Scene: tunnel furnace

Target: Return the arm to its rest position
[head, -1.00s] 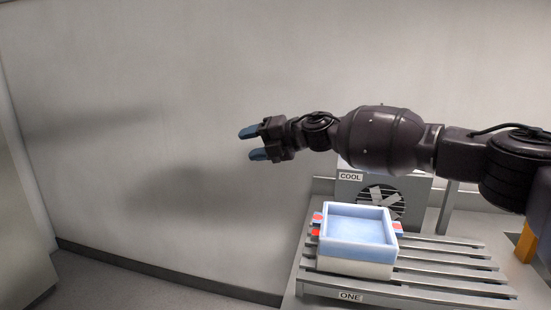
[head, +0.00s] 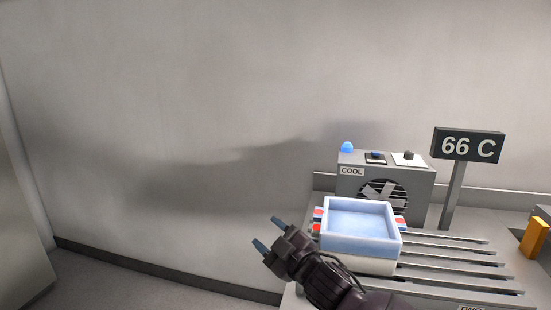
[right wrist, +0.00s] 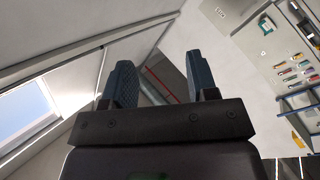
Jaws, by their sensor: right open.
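My right gripper (head: 268,233) is at the bottom middle of the head view, in front and to the left of the blue and white tray. Its two blue fingers are apart with nothing between them. In the right wrist view the open fingers (right wrist: 157,82) point away from the camera, with a wall and a red stripe far beyond. My left gripper is not in view.
A light blue tray (head: 361,244) with a white lower part and red side tabs sits on a slatted rack (head: 455,266). Behind it stand a grey COOL fan box (head: 424,190) and a 66 C sign (head: 467,146). An orange block (head: 534,237) is far right.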

